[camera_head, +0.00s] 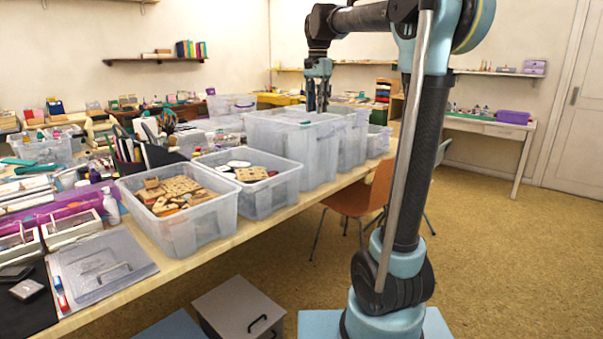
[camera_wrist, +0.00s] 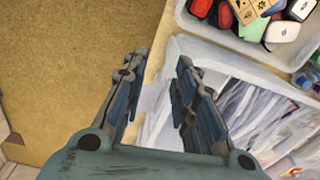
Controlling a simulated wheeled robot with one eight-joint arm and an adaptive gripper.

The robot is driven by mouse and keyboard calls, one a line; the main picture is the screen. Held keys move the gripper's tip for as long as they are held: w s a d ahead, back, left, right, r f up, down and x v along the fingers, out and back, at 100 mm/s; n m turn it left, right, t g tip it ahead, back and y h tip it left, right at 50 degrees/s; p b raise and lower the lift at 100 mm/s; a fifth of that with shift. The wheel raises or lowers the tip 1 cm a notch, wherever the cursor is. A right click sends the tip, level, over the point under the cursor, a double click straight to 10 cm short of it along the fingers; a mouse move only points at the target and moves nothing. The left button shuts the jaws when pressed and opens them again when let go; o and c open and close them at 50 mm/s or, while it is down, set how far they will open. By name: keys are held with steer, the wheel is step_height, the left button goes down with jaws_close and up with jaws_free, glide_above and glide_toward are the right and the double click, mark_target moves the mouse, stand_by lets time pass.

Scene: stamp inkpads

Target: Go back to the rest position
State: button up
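My gripper (camera_head: 318,105) hangs pointing down above the tall clear bins at the back of the long table in the head view. In the wrist view my gripper (camera_wrist: 160,65) has its two fingers apart, with nothing seen between them. Below it are the table edge, the floor and the side of a clear bin (camera_wrist: 180,45). A bin with red, black and white stamps or inkpads (camera_wrist: 281,32) is at the upper right of the wrist view.
A clear bin of wooden pieces (camera_head: 230,223) and a clear bin with dark and white items (camera_head: 289,189) stand on the table (camera_head: 160,268). Tall clear bins (camera_head: 315,165) stand behind. An orange chair (camera_head: 350,200) is beside the table. Open floor (camera_head: 510,260) lies right.

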steer(key=s+d+f+n+t, duration=0.1)
steer(key=s+d+f+n, duration=0.1)
steer(key=s+d+f, duration=0.4)
steer(key=s+d+f+n, duration=0.2)
steer(key=s+d+f, duration=0.1)
steer(key=s+f, duration=0.55)
steer(key=s+d+f+n, duration=0.1)
steer(key=s+d+f, duration=0.1)
steer(key=s+f, duration=0.7)
steer(key=s+d+f+n+t, duration=0.1)
steer(key=s+d+f+n, duration=0.1)
steer(key=s+f, duration=0.7)
step_height(320, 180, down, 2)
steer(key=shift+d+f+n, duration=0.2)
steer(key=shift+d+n, duration=0.1)
